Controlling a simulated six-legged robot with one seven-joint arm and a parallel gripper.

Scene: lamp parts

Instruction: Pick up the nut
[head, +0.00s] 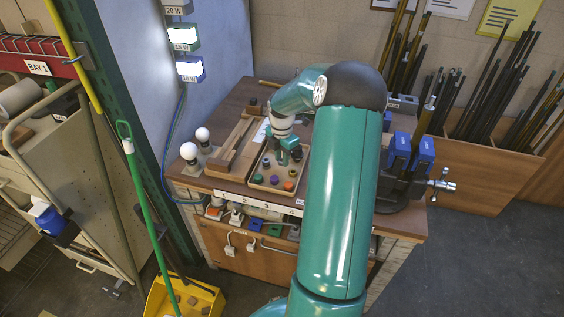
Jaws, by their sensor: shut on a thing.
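My gripper (284,160) is small in the head view, over a shallow tray (269,188) on the wooden workbench. It is shut on a small part, which I take to be the nut. The held part is mostly hidden by the fingers, and its colour and its height above the tray floor cannot be told. Several small coloured pieces lie in the tray beside the gripper, among them an orange-red one (288,186), a purple one (275,180) and a green one (258,178).
Two white bulbs (189,152) stand on the bench (240,101) at left, beside a wooden holder (232,145). A vise (437,185) and blue blocks (423,152) are at the right. A green pole (145,210) leans at the front left.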

